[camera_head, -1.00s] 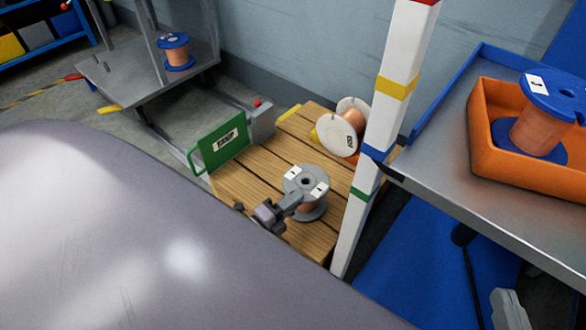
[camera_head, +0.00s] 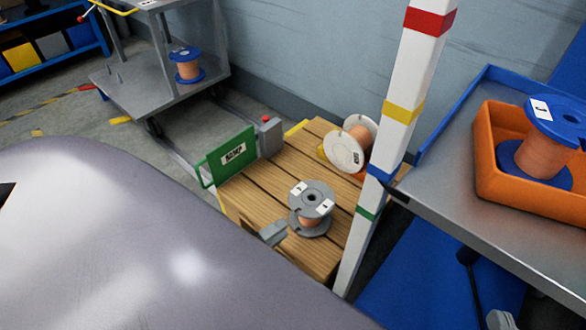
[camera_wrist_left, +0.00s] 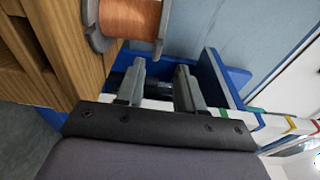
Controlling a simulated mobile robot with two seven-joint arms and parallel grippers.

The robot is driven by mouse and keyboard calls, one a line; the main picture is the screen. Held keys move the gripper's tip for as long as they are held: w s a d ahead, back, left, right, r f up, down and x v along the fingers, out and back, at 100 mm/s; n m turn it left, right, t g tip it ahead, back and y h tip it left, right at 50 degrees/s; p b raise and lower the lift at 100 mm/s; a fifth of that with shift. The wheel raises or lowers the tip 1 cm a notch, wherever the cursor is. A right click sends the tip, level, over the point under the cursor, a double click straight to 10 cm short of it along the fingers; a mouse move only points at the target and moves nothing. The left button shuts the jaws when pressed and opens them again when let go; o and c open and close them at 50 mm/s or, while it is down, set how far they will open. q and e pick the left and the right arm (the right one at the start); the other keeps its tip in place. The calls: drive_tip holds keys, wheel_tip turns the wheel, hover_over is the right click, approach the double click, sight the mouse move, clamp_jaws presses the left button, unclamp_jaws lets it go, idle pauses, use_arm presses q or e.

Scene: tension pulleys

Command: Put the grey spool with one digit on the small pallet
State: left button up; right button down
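The grey spool (camera_head: 326,190) with copper wire stands upright on the wooden small pallet (camera_head: 262,183). White labels are on its top flange, too small to read. My left gripper (camera_head: 273,233) is just left of the spool, apart from it and partly hidden by my own body. In the left wrist view its fingers (camera_wrist_left: 160,85) are spread with nothing between them.
A white spool (camera_head: 343,152) lies tilted at the pallet's back. A green sign (camera_head: 232,155) stands at its left edge. A striped post (camera_head: 393,140) rises at its right. A blue spool (camera_head: 556,118) stands in an orange bin (camera_head: 487,140) on the right table. Another blue spool (camera_head: 187,66) sits on a cart.

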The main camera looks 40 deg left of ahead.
use_arm(q)
drive_tip(key=v, duration=0.4)
drive_tip(key=shift+s, duration=0.4)
